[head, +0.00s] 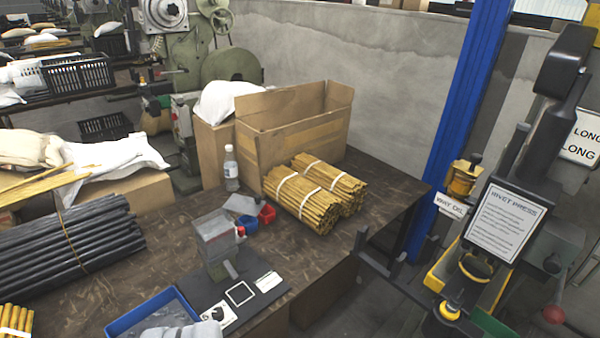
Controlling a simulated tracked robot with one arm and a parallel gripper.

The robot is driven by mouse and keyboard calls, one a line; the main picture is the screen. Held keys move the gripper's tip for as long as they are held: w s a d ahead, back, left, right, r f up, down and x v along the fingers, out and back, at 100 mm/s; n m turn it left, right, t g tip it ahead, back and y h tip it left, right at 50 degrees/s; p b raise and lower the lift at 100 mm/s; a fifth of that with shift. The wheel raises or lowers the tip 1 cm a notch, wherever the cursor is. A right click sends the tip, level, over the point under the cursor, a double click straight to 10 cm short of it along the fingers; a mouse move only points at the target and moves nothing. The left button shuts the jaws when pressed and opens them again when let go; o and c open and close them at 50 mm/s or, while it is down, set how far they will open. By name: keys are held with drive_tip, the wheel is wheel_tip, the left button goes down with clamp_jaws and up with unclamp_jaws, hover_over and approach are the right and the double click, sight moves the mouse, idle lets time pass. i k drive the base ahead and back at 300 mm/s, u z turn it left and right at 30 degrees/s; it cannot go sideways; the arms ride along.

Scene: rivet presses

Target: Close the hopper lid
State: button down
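A small grey metal hopper (216,236) stands on a dark base plate on the workbench, left of centre. A flat grey panel (241,204) shows tilted just behind its upper right edge. It looks like the lid, swung back from the top, but the hinge is too small to make out. A small red part (241,231) sits at the hopper's right side.
Near the hopper are a red bin (267,214), a bottle (231,169), tied yellow rods (302,203), a cardboard box (292,135) and a blue tray (118,326). Dark rods (75,250) lie left. A rivet press (505,220) and blue post (465,100) stand right.

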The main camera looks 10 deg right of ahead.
sight(241, 204)
drive_tip(key=z, duration=0.1)
drive_tip(key=i, duration=1.45)
drive_tip(key=u, duration=0.4)
